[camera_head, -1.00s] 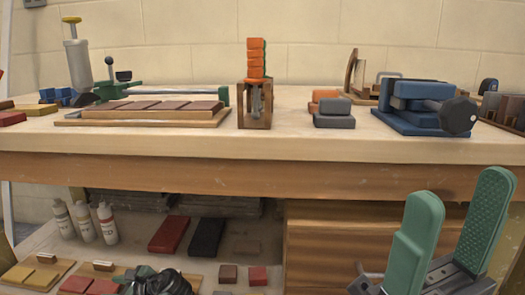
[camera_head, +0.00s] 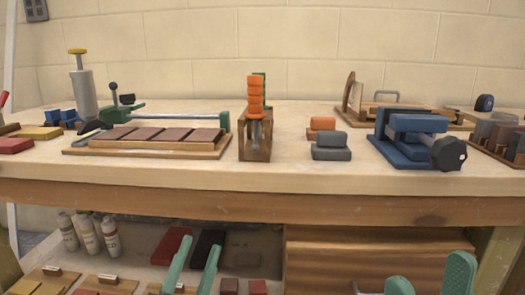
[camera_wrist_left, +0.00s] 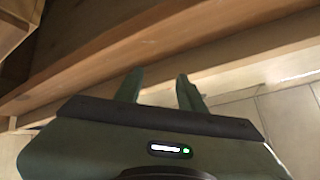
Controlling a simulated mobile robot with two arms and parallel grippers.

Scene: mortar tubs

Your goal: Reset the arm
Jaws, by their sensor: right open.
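My left gripper (camera_head: 196,250) shows at the bottom of the head view, in front of the lower shelf. Its two green fingers stand apart with nothing between them. The left wrist view shows the same open fingers (camera_wrist_left: 157,82) pointing toward wooden boards and the floor. My right gripper (camera_head: 430,269) shows at the bottom right of the head view, in front of the wooden drawers. Its green fingers are wide apart and empty, and only their upper parts show. Both grippers appear below the bench top (camera_head: 300,174) in the head view.
The bench holds a tray of brown tiles (camera_head: 150,151), a wooden holder with an orange-handled tool (camera_head: 255,95), orange and grey blocks (camera_head: 330,150) and a blue clamp (camera_head: 415,140).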

